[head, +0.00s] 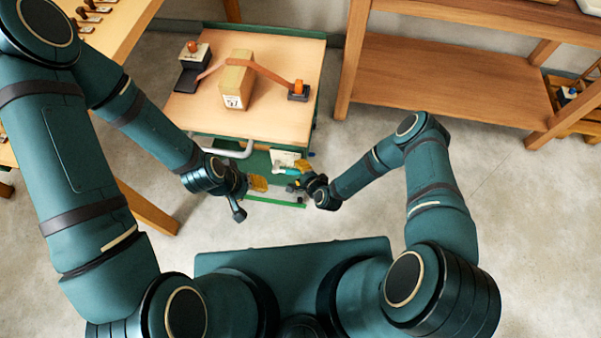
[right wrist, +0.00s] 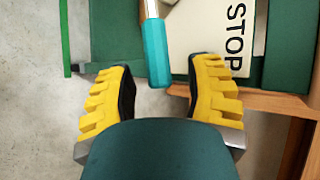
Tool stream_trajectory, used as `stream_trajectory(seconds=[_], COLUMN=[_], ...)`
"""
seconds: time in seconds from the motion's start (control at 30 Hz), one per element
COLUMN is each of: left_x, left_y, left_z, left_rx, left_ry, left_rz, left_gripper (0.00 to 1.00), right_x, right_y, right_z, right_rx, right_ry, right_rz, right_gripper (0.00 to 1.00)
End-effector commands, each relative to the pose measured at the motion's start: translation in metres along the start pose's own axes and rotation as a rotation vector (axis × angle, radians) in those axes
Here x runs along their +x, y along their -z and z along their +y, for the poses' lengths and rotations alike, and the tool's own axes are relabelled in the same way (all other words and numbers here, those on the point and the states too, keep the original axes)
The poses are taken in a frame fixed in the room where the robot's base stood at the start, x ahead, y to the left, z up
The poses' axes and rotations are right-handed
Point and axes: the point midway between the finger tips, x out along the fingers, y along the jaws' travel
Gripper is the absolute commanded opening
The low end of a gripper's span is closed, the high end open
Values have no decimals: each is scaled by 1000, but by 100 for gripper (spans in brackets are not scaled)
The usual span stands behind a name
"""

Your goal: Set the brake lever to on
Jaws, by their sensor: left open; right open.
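The brake lever (right wrist: 157,55) has a teal grip on a silver shaft, beside a white plate marked STOP (right wrist: 215,35) on the green cart. In the head view the lever's teal grip (head: 290,171) shows on the cart's near side. My right gripper (head: 304,176) is open near it. In the right wrist view its yellow fingers (right wrist: 160,80) stand on either side of the grip's end, with gaps on both sides. I cannot tell how deep the grip lies between them. My left gripper (head: 259,184) is open and empty, left of the lever.
The cart top (head: 200,112) carries a cardboard box (head: 238,85) under an orange strap (head: 270,75). A pale push handle (head: 236,152) juts from the cart's near side. Wooden shelving (head: 440,80) stands right, a wooden bench (head: 115,35) left. Floor is clear right.

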Motion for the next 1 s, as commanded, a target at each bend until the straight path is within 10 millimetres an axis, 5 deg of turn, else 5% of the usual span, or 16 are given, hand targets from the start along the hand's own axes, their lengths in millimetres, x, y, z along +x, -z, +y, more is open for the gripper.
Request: stream_trajectory(seconds=[0.23, 0.27, 0.4, 1.0], left_x=[0, 0, 0, -4], left_y=[0, 0, 0, 0], left_z=[0, 0, 0, 1], left_rx=[0, 0, 0, 0], left_ry=[0, 0, 0, 0], left_rz=[0, 0, 0, -1], left_gripper=[52, 52, 52, 52], right_x=[0, 0, 0, -4], right_y=[0, 0, 0, 9], right_z=[0, 0, 0, -4], right_rx=[0, 0, 0, -14], right_ry=[0, 0, 0, -9], right_rz=[0, 0, 1, 16], right_gripper=[52, 47, 0, 0])
